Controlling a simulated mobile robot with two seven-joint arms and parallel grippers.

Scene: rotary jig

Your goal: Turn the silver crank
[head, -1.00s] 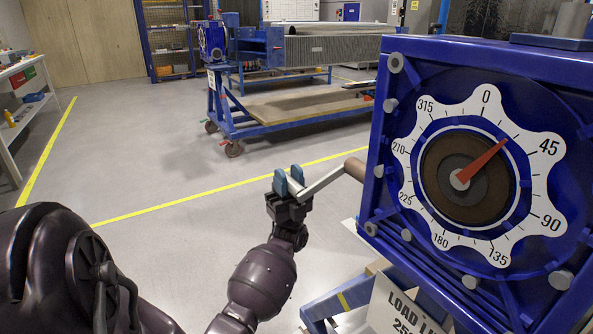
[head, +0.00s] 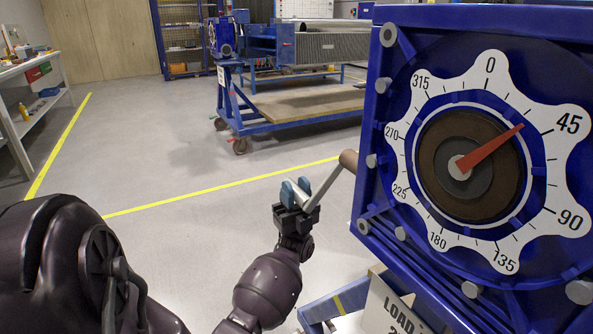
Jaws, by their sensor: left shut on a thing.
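The silver crank (head: 325,187) shows as a slanted bare metal bar on the left side of the blue jig housing (head: 375,110). A brown cylindrical piece (head: 349,160) is at the bar's upper right end, close to the housing. My left gripper (head: 297,191), with blue finger pads, is shut on the lower left end of the crank. The pads hide part of that end. My right gripper is not in view.
A blue wheeled cart (head: 290,108) stands farther back. A shelf with small items (head: 40,105) is at the far left. A load sign (head: 392,308) hangs below the housing. The grey floor with yellow lines left of my gripper is clear.

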